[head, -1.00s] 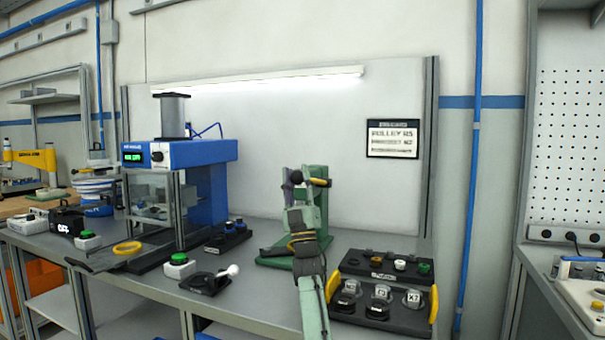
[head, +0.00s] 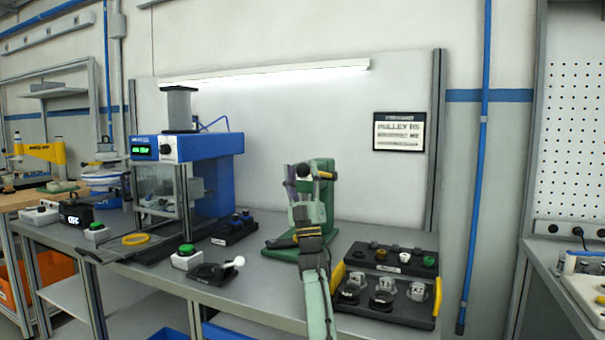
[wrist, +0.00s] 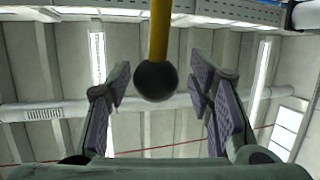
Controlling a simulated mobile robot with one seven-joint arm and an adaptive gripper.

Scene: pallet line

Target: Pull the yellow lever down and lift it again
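The yellow lever (wrist: 159,35) hangs down into the wrist view from the top edge and ends in a black ball knob (wrist: 155,81). My gripper (wrist: 160,67) is open, with one purple-padded finger on each side of the knob. Gaps show between the knob and both pads. In the head view the green press (head: 320,190) stands on the bench, and the knob (head: 302,171) shows near its top. My gripper (head: 297,188) is raised in front of the press and hides part of it and most of the lever.
Right of the press lies a black tray (head: 393,259) with yellow handles and several parts. To the left are a green push button (head: 187,249), a black device with a white knob (head: 215,270) and a blue-topped machine (head: 190,148). Bare bench (head: 245,290) lies in front.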

